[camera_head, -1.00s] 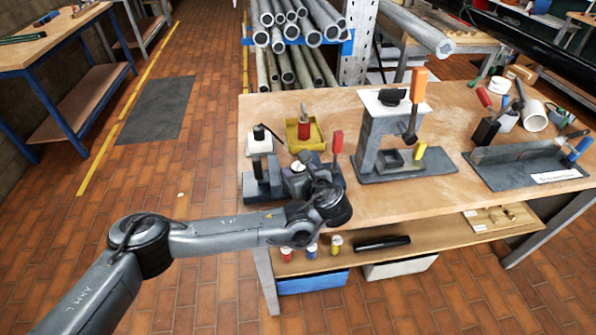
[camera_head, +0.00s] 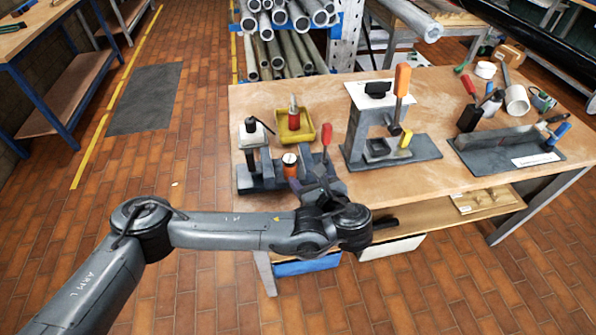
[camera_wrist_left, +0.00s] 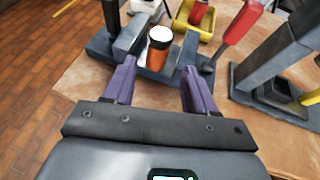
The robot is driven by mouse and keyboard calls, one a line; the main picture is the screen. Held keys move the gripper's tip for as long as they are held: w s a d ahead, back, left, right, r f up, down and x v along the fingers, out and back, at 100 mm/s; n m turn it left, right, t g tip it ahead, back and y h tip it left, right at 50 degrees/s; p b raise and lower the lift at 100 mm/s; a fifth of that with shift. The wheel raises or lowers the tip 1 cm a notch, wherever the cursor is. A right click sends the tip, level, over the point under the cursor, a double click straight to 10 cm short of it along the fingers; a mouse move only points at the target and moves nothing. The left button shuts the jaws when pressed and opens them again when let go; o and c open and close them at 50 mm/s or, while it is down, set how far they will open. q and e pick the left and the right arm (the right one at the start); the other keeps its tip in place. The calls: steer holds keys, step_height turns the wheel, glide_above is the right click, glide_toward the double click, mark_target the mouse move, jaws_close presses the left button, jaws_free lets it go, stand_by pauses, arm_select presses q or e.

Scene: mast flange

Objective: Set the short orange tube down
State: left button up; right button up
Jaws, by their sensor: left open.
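The short orange tube (camera_wrist_left: 158,54) stands upright with a pale top, in or on a grey block fixture (camera_head: 252,180) near the bench's front left. It also shows in the head view (camera_head: 290,165). My left gripper (camera_wrist_left: 158,74) is open. Its two purple-grey fingers are apart and empty, on the near side of the tube, with a gap between them and it. In the head view my left gripper (camera_head: 313,182) sits at the fixture's front edge. The tube's foot is partly hidden, so I cannot tell exactly what it rests on. My right gripper is not in view.
A yellow tray (camera_head: 296,130) with a red item stands behind the fixture. A red-handled upright (camera_head: 327,136) is close on the right. A grey press-like stand (camera_head: 362,130) with an orange handle is further right. The bench between that and the right-hand fixture (camera_head: 510,150) is fairly clear.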

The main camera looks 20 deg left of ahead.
arm_select(q)
steer(key=s+d+f+n+g+h, duration=0.2)
steer(key=s+d+f+n+h, duration=0.3)
steer(key=s, duration=0.3)
steer(key=s+d+f+n+g+h, duration=0.2)
steer(key=s+d+f+n+h, duration=0.2)
steer(key=s+f, duration=0.35)
steer(key=s+a+f+n+g, duration=0.1)
steer(key=s+a+f+n, duration=0.2)
steer(key=s+a+n, duration=0.5)
steer(key=s+a+f+n+g, duration=0.1)
steer(key=s+a+f+n, duration=0.2)
steer(key=s+a+n, duration=0.5)
steer(key=a, duration=0.3)
steer(key=shift+n, duration=0.3)
steer(key=shift+r, duration=0.1)
step_height(320, 180, up, 40)
steer(key=p, duration=4)
steer(key=shift+f, duration=0.2)
